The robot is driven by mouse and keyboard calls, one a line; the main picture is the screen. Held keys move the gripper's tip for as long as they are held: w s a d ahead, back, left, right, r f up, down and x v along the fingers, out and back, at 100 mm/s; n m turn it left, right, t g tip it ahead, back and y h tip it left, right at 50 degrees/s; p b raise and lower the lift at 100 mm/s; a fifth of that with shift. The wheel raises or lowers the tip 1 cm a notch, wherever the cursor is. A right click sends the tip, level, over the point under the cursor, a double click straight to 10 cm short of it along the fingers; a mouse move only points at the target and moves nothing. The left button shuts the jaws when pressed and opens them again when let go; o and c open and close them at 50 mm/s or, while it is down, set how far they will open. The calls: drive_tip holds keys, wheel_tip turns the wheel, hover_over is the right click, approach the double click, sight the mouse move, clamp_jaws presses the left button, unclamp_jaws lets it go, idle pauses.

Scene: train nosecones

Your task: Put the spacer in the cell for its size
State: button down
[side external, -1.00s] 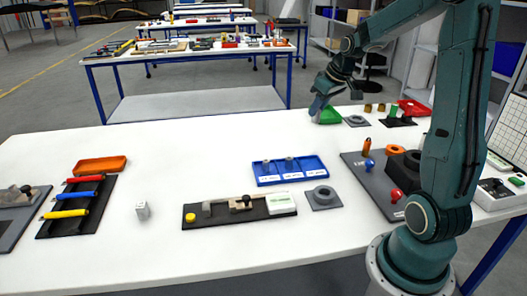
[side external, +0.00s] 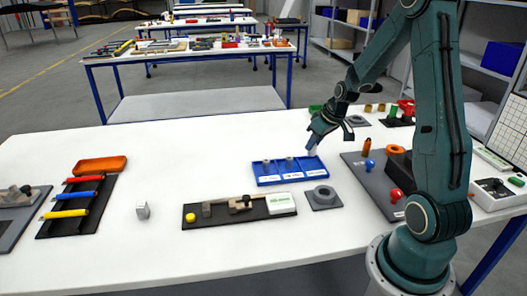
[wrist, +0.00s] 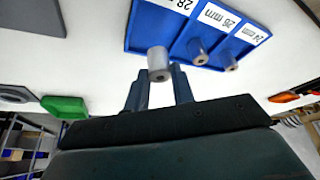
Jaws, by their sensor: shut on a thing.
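The blue tray (side external: 283,181) stands in mid-table with three labelled cells, and the wrist view shows it too (wrist: 143,30), with labels reading 28, 26 and 24 mm. One grey spacer (side external: 266,164) stands in the left cell and another (side external: 289,161) in the middle cell. My gripper (side external: 312,142) is shut on a grey spacer (wrist: 158,62), pointing down at the right, 28 mm end of the tray. The held spacer looks wider than the two in the tray. Whether its lower end touches the cell floor cannot be told.
A dark board with coloured knobs (side external: 375,185) is to the right. A green bin (wrist: 65,106) is behind my gripper. Bare table lies left of the tray.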

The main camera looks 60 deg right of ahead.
sight(315, 150)
drive_tip(key=shift+f, duration=2.05)
drive_tip(key=shift+f, duration=0.1)
drive_tip(key=c, duration=1.2)
unclamp_jaws()
drive_tip(key=shift+s+r, duration=0.2)
drive_tip(key=shift+r, duration=0.45)
drive_tip(key=shift+v, duration=5.45)
